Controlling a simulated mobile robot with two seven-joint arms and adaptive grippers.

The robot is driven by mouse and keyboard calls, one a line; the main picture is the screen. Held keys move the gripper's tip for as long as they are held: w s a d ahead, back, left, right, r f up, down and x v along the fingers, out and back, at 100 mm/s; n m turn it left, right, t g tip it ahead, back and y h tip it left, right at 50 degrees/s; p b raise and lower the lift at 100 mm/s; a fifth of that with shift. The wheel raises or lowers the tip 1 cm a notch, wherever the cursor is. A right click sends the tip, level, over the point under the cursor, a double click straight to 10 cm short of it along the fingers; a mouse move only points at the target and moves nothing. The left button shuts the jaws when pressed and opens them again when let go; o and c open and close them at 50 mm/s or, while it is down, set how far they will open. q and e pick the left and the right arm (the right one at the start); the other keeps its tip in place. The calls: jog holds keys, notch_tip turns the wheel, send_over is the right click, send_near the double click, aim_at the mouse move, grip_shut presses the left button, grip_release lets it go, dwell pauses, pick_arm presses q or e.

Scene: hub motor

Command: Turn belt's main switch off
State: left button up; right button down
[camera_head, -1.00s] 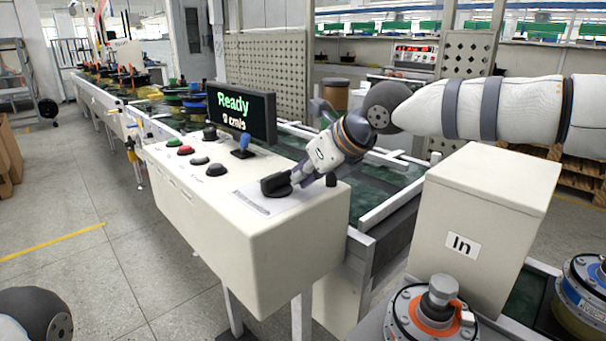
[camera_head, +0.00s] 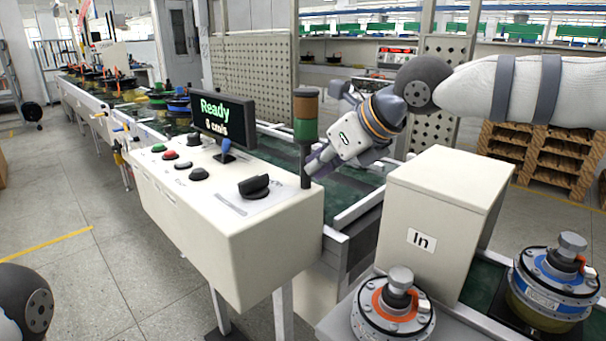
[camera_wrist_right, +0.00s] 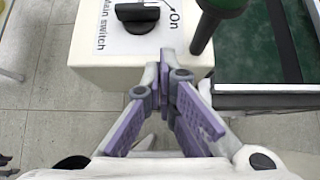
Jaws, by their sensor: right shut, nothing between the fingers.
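The black main switch knob (camera_head: 253,187) is on the near right end of the white control box's top. In the right wrist view the knob (camera_wrist_right: 137,14) lies crosswise, with the label "Main switch" to its left and an "On" mark (camera_wrist_right: 175,18) to its right. My right gripper (camera_head: 311,168) is beyond the box's right end, apart from the knob and partly hidden by the signal post. In the right wrist view its purple-padded fingers (camera_wrist_right: 165,70) meet at the tips, empty. My left gripper is out of view.
The signal post (camera_head: 305,130) stands close to my right gripper. The display (camera_head: 224,119) reads "Ready" and "0 cm/s". A white "In" box (camera_head: 440,205) and two hub motors (camera_head: 393,307) are at right.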

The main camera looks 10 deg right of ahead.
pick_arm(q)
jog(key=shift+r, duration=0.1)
pick_arm(e)
jog(key=shift+s+d+r, duration=0.4)
jog(key=shift+r, duration=0.05)
jog(key=w+d+f+n+t+h, duration=0.1)
jog(key=w+d+f+n+t, duration=0.15)
jog(key=d+n, duration=0.2)
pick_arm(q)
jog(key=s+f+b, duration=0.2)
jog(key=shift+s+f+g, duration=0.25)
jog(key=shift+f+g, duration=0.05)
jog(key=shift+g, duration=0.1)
pick_arm(e)
jog(key=s+a+f+n+t+y, duration=0.1)
jog(key=s+a+f+n+y, duration=0.1)
jog(key=n, duration=1.1)
jog(key=s+a+y, duration=0.1)
jog(key=s+y, duration=0.1)
jog(key=s, duration=0.1)
jog(key=shift+a+n, duration=0.15)
jog(key=shift+n, duration=0.2)
jog(key=shift+t, duration=0.25)
